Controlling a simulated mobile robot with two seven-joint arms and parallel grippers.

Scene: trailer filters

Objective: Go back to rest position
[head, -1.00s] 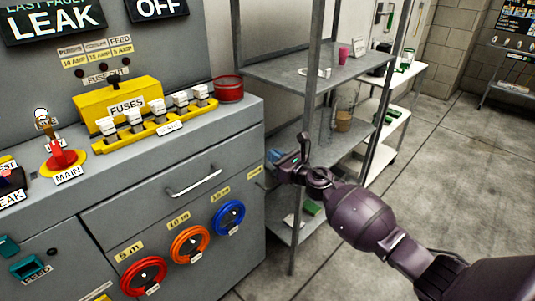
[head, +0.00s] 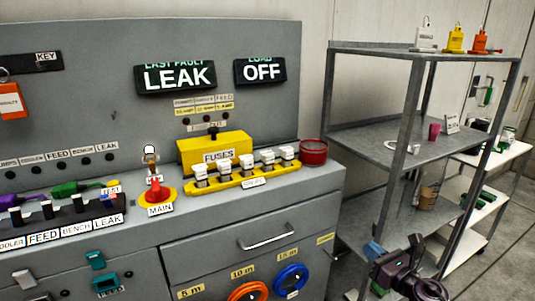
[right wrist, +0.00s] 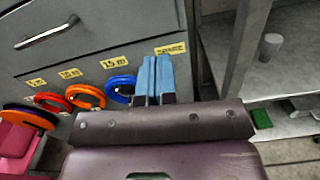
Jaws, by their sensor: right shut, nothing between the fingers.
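My right gripper (head: 375,252) is at the lower right of the head view, in front of the grey shelf rack and to the right of the cabinet. In the right wrist view its two blue fingers (right wrist: 154,80) are together with nothing between them. They point toward the cabinet's drawer front, near the blue ring marked 15 m. I cannot tell from these views whether they touch anything. My left gripper is not in view.
The grey cabinet (head: 210,235) carries a yellow fuse box (head: 215,150), a red MAIN switch (head: 155,192), and a red round tin (head: 314,152). A metal shelf rack (head: 365,145) stands close at the right. Open floor (head: 508,265) shows at far right.

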